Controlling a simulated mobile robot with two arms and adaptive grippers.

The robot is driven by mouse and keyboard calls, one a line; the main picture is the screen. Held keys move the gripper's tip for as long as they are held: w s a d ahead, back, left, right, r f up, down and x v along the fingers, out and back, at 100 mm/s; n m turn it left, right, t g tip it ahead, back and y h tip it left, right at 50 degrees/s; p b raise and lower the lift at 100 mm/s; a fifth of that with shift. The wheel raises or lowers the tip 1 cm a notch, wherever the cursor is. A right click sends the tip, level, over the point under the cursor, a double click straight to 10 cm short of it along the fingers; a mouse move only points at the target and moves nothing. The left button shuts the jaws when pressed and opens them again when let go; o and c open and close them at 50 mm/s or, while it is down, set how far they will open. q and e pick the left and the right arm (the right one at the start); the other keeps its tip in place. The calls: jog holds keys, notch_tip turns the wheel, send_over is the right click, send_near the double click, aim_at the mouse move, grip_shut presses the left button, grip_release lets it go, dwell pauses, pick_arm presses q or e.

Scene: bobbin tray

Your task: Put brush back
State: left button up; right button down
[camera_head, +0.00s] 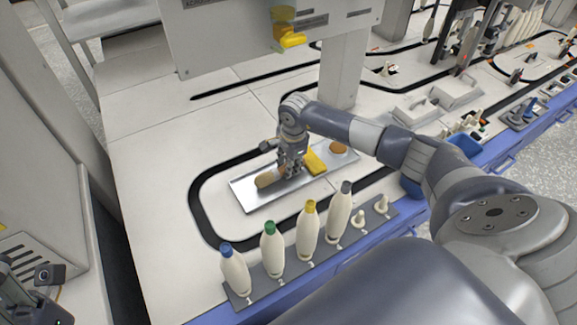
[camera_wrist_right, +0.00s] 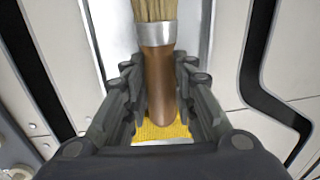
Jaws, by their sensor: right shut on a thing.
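The brush has tan bristles (camera_head: 265,180), a silver ferrule and a brown wooden handle. In the right wrist view its handle (camera_wrist_right: 157,75) lies between the fingers of my right gripper (camera_wrist_right: 160,112), bristles pointing to the top. In the head view my right gripper (camera_head: 290,170) is shut on the handle, over the silver tray (camera_head: 245,199). I cannot tell whether the brush touches the tray. A yellow thing (camera_head: 315,161) lies on the tray beside the gripper; its yellow surface also shows below the handle (camera_wrist_right: 165,131). Dark parts of my left gripper (camera_head: 47,275) show at the lower left; its jaws are unclear.
A brown rounded thing (camera_head: 338,147) is at the tray's right end. In front stands a rack (camera_head: 272,290) with several white bobbins with coloured tops and short pegs. A black track (camera_head: 196,205) loops around the tray. A grey post (camera_head: 343,75) stands behind. White table left is free.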

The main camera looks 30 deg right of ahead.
jog(key=shift+f, duration=0.1)
jog(key=c, duration=1.8)
grip_release()
jog(key=shift+f, duration=0.1)
jog(key=o, duration=0.5)
